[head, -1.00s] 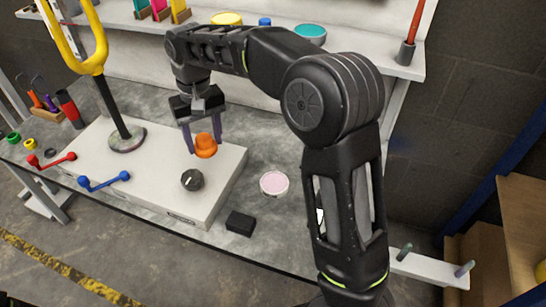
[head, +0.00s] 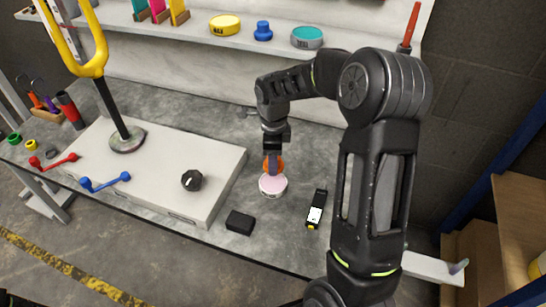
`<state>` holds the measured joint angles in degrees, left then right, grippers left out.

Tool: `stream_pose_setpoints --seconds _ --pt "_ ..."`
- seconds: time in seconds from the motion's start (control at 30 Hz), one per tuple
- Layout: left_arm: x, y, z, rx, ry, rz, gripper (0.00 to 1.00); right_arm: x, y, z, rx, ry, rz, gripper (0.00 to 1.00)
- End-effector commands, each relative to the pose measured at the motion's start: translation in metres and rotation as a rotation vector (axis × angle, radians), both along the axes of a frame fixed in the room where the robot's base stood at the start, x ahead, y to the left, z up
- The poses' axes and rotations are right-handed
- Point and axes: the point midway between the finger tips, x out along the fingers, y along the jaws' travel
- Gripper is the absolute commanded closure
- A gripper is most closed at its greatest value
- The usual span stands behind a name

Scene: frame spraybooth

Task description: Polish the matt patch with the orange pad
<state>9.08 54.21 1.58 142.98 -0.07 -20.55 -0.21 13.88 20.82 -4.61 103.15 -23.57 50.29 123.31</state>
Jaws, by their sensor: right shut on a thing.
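My right gripper (head: 273,168) is shut on the orange pad (head: 281,164), which is partly hidden by a finger. The pad is directly over a round white tin with a pink top (head: 272,187), at its far edge. I cannot tell whether it touches the pink. A yellow tubular frame (head: 95,68) stands upright on a black post with a round foot, on a pale raised box (head: 150,180) at the left. I cannot make out a matt patch on it. My left gripper is not in view.
A black block (head: 240,222) and a small black device (head: 316,210) lie on the grey bench. A shelf behind holds yellow (head: 225,26) and teal (head: 307,37) tins.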

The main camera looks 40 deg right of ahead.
Motion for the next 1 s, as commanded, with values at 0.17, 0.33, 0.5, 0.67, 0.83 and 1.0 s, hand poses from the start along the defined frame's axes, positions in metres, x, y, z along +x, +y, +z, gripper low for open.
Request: stream_pose_setpoints --seconds 0.17,0.33,0.5,0.67,0.83,1.0 --pt "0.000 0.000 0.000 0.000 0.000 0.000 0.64 0.000 0.000 0.000 0.000 0.000 0.001 0.80" --pt "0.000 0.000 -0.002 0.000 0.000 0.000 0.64 0.000 0.000 -0.002 0.001 0.001 0.002 0.80" --pt "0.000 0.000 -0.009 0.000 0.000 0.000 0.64 0.000 0.000 -0.013 0.001 0.002 0.003 0.80" --pt "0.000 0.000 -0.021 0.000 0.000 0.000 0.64 0.000 0.001 -0.029 0.001 0.003 0.003 0.80" --pt "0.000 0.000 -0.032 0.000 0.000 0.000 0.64 0.000 0.000 -0.046 0.000 0.002 0.003 0.80" --pt "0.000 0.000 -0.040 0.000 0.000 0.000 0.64 0.000 0.000 -0.057 0.001 0.001 0.003 0.80"
